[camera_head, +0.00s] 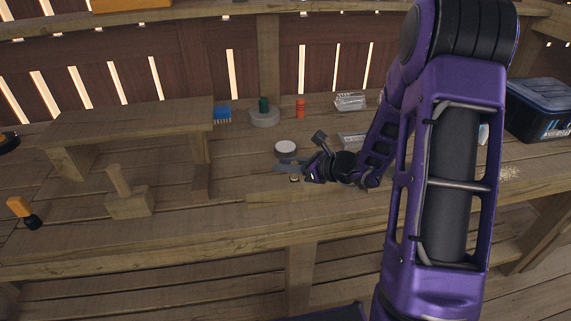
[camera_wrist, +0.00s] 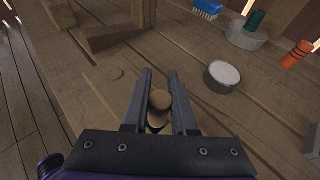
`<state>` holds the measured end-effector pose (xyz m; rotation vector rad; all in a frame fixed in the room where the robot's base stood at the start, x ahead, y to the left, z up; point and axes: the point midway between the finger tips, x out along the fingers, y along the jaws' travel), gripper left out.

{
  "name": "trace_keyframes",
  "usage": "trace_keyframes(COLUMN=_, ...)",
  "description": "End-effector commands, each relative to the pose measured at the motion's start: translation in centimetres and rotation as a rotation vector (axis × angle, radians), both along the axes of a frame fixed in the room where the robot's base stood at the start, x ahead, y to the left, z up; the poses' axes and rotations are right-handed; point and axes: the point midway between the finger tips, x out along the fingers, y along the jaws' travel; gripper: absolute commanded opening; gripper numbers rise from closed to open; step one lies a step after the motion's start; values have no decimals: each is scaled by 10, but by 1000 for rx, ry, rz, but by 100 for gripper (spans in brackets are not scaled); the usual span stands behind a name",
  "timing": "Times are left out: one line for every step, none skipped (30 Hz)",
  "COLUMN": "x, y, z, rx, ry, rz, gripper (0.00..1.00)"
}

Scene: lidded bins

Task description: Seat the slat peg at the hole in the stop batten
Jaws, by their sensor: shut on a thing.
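My gripper (camera_wrist: 164,75) is shut on a short round brown wooden peg (camera_wrist: 160,99), which shows between the two dark fingers in the wrist view. In the head view my gripper (camera_head: 283,168) is low over the bench, with a small round tan end (camera_head: 294,178) just below it. A pale flat batten (camera_head: 270,195) lies along the bench under and in front of the gripper. The hole is not clearly visible; the fingers and gripper body cover that area. I cannot tell whether the peg touches the batten.
A grey round tin (camera_head: 285,147) stands close behind the gripper. Farther back are a blue brush (camera_head: 222,114), a grey disc with a green top (camera_head: 264,117) and an orange cylinder (camera_head: 300,108). A wooden mallet (camera_head: 129,203) stands at left. Bench between mallet and batten is mostly clear.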

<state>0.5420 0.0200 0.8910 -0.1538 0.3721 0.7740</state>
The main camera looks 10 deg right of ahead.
Motion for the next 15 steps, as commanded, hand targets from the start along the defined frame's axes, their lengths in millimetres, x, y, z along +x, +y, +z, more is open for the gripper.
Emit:
trace_keyframes(x=0, y=0, z=-3, rx=0, ry=0, rz=0, gripper=0)
trace_keyframes(x=0, y=0, z=-3, rx=0, ry=0, rz=0, gripper=0)
trace_keyframes(x=0, y=0, z=-4, rx=0, ry=0, rz=0, gripper=0)
trace_keyframes(x=0, y=0, z=-5, rx=0, ry=0, rz=0, gripper=0)
trace_keyframes(x=0, y=0, z=-6, rx=0, ry=0, rz=0, gripper=0)
trace_keyframes(x=0, y=0, z=-7, rx=0, ry=0, rz=0, gripper=0)
trace_keyframes(x=0, y=0, z=-8, rx=0, ry=0, rz=0, gripper=0)
trace_keyframes(x=0, y=0, z=-8, rx=0, ry=0, rz=0, gripper=0)
trace_keyframes(x=0, y=0, z=-9, rx=0, ry=0, rz=0, gripper=0)
trace_keyframes(x=0, y=0, z=-10, rx=0, ry=0, rz=0, gripper=0)
trace_keyframes(x=0, y=0, z=-11, rx=0, ry=0, rz=0, gripper=0)
trace_keyframes(x=0, y=0, z=-12, rx=0, ry=0, rz=0, gripper=0)
trace_keyframes(x=0, y=0, z=-12, rx=0, ry=0, rz=0, gripper=0)
trace_keyframes(x=0, y=0, z=-13, rx=0, ry=0, rz=0, gripper=0)
trace_keyframes(x=0, y=0, z=-14, rx=0, ry=0, rz=0, gripper=0)
